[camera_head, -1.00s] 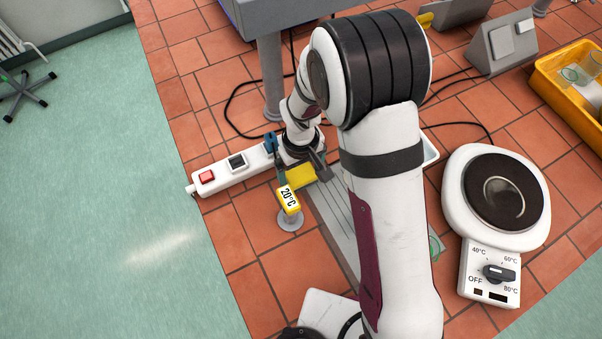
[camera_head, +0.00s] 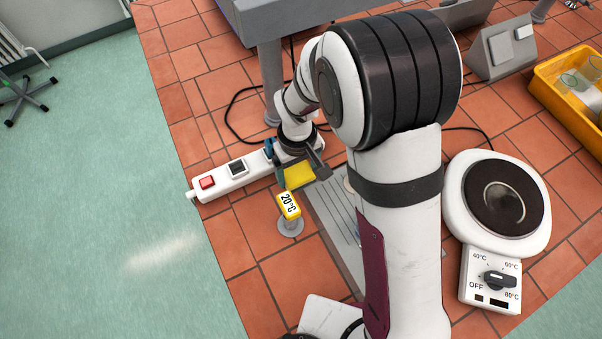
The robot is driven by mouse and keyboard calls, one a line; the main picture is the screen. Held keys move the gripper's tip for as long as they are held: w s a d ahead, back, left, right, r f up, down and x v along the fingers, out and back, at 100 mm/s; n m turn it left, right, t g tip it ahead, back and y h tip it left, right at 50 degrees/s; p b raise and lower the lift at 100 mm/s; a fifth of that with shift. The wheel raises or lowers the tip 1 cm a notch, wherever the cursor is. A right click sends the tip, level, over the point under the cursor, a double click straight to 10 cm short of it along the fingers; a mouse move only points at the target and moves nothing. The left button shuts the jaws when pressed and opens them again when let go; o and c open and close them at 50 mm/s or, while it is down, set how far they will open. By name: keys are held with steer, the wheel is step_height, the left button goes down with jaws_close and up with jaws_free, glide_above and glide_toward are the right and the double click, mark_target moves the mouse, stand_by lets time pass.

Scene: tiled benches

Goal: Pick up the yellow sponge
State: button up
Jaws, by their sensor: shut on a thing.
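The yellow sponge (camera_head: 299,175) is a small flat yellow block left of the middle of the view. My gripper (camera_head: 301,171) is shut on it, with a dark finger at each side. The sponge is near the yellow 20°C sign (camera_head: 289,205), and its upper edge lies under my wrist. I cannot tell how far the sponge is above the bench. Part of the gripper is hidden by my own arm.
A white power strip (camera_head: 225,181) with a red switch lies just left of the gripper. A grey grooved plate (camera_head: 335,222) is below right. A hotplate (camera_head: 497,195) and a yellow crate (camera_head: 568,108) stand at the right. The tiled bench ends at the left.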

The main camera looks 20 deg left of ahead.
steer(key=s+a, duration=1.2)
steer(key=shift+s+a+f, duration=0.1)
steer(key=shift+s, duration=0.05)
